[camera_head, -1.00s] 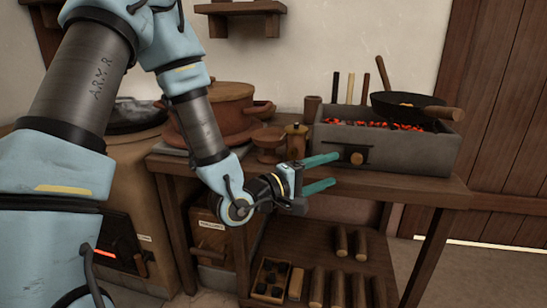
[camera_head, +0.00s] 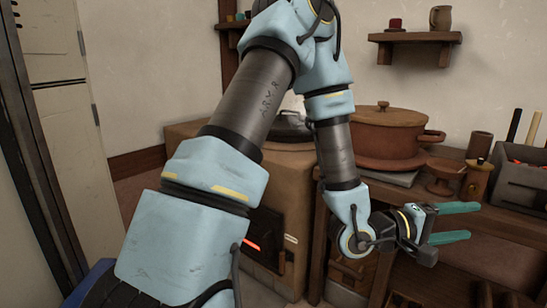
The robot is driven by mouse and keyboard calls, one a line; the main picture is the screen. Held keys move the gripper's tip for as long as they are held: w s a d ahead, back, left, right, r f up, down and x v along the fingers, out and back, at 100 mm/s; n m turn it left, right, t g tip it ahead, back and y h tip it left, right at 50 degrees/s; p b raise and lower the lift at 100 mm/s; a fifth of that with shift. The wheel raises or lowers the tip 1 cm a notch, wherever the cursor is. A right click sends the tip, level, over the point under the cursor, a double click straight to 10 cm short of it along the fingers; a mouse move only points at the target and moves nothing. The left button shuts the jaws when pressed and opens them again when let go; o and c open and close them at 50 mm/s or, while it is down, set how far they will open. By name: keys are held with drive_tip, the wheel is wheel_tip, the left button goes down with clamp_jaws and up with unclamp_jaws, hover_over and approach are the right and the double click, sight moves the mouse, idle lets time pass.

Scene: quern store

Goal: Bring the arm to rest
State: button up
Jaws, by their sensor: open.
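My gripper (camera_head: 458,223) is at the right of the head view. Its two green fingers stand apart and point right, with nothing between them. It hangs in front of the wooden table (camera_head: 515,228), whose edge lies behind the fingers. My arm is bent: it rises from the lower left, folds over at the top and comes down to the gripper.
A lidded clay pot (camera_head: 385,135) stands on the table behind my forearm. A wooden mill (camera_head: 477,180) and a grey brazier (camera_head: 522,180) stand to its right. A stove (camera_head: 285,205) is partly hidden by my arm. A pale cabinet (camera_head: 75,110) is at the left.

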drive_tip(key=w+a+f+m+t+y, duration=0.1)
drive_tip(key=w+a+f+t+y, duration=0.1)
drive_tip(key=w+a+f+y, duration=0.45)
drive_tip(key=w+a+f+m+t+y, duration=0.15)
drive_tip(key=w+a+y, duration=0.25)
drive_tip(key=w+a, duration=0.55)
drive_tip(key=s+a+r+g+y, duration=0.1)
drive_tip(key=s+a+y, duration=0.15)
drive_tip(key=a, duration=0.95)
drive_tip(key=s+a+r+g+y, duration=0.15)
drive_tip(key=a+y, duration=0.25)
drive_tip(key=a, duration=0.7)
drive_tip(key=s+a+r+g+p, duration=0.1)
drive_tip(key=s+a+r+p, duration=0.15)
drive_tip(key=s+a, duration=0.2)
wheel_tip(320, 180, up, 28)
drive_tip(key=p, duration=2.8)
drive_tip(key=shift+s+d+r+y, duration=0.15)
drive_tip(key=shift+d+y, duration=0.25)
